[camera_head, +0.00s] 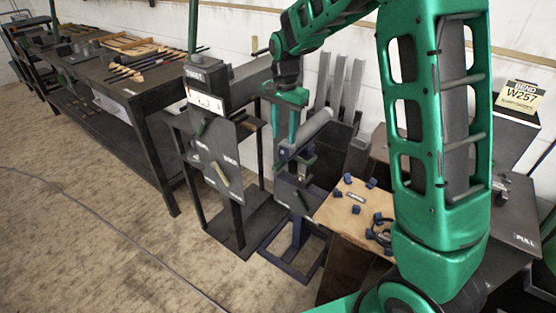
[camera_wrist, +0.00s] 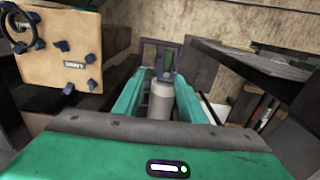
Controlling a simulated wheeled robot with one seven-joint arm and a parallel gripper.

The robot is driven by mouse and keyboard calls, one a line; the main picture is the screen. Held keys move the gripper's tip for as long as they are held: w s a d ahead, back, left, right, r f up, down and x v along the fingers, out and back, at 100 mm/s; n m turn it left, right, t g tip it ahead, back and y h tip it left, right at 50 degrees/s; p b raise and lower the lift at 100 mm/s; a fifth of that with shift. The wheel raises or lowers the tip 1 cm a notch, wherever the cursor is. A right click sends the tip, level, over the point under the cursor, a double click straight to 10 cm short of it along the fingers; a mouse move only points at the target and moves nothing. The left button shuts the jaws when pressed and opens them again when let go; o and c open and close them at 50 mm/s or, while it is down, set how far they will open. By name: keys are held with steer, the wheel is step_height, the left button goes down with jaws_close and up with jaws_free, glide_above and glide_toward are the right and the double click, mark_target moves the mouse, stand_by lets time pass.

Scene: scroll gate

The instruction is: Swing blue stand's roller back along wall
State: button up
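The blue stand has a dark blue floor frame (camera_head: 296,262) and an upright plate below the roller. Its grey roller (camera_head: 312,128) points up and to the right in the head view, toward the wall side. In the wrist view the roller (camera_wrist: 161,100) lies between my two green fingers, with the stand's dark frame beyond it. My gripper (camera_head: 284,118) is at the roller, pointing down, fingers apart on either side of it. Narrow gaps seem to show beside the roller; contact is not clear. The roller's far end is partly hidden.
A grey stand with plates (camera_head: 215,150) is close on the left. A wooden board with blue pegs (camera_head: 352,205) is close on the right. Grey upright plates (camera_head: 340,85) stand behind by the white wall. A dark workbench (camera_head: 120,75) is far left; open floor (camera_head: 90,230) lies in front.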

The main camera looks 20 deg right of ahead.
mark_target(278, 163)
steer(key=f, duration=0.4)
steer(key=w+a+f, duration=0.1)
steer(key=f, duration=0.6)
steer(key=shift+w+a+f, duration=0.15)
steer(key=shift+a+f, duration=0.15)
steer(key=shift+f, duration=0.05)
jaws_close()
steer(key=shift+d, duration=0.1)
